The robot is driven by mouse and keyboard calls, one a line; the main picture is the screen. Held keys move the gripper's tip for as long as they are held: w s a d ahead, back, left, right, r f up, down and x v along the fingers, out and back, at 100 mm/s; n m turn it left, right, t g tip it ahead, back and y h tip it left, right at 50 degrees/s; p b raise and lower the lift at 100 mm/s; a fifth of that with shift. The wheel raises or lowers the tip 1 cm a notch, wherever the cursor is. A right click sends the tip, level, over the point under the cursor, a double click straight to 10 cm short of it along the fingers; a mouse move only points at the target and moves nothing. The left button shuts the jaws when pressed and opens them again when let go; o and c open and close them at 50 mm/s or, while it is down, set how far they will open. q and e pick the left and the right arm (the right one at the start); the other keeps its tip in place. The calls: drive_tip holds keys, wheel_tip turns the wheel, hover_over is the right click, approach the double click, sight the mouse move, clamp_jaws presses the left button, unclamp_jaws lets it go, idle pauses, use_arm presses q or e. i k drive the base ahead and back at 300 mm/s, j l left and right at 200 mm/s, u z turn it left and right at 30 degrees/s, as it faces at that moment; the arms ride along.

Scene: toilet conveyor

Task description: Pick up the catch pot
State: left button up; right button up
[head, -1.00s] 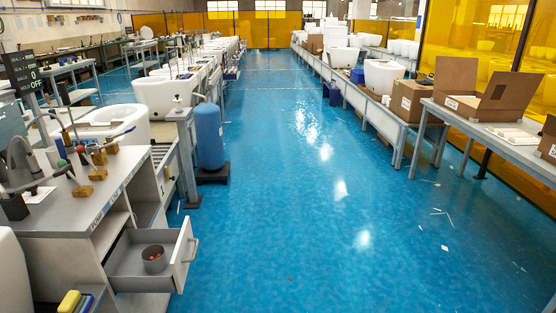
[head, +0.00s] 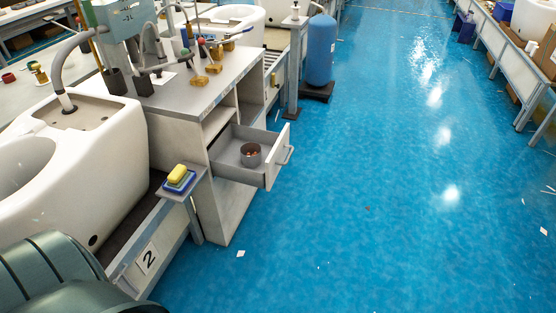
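The catch pot seems to be the small round grey-brown pot (head: 251,155) in the open drawer (head: 273,173) of the grey workbench. It stands upright near the middle of the drawer, and something reddish-brown shows inside it. Neither of my grippers is in the head view. A dark green rounded part at the lower left seems to be mine, and it is well short of the drawer.
A white toilet (head: 75,165) stands on the conveyor at left. A blue tank (head: 320,50) stands beyond the bench. The blue floor (head: 380,200) right of the drawer is mostly clear.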

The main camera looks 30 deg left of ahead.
sight(251, 152)
drive_tip(key=u, duration=2.45)
drive_tip(key=z, duration=1.25)
drive_tip(key=i+j+u, duration=0.1)
drive_tip(key=i, duration=0.3)
drive_tip(key=i+j+u, duration=0.15)
drive_tip(key=i+j, duration=0.15)
drive_tip(key=i, duration=0.1)
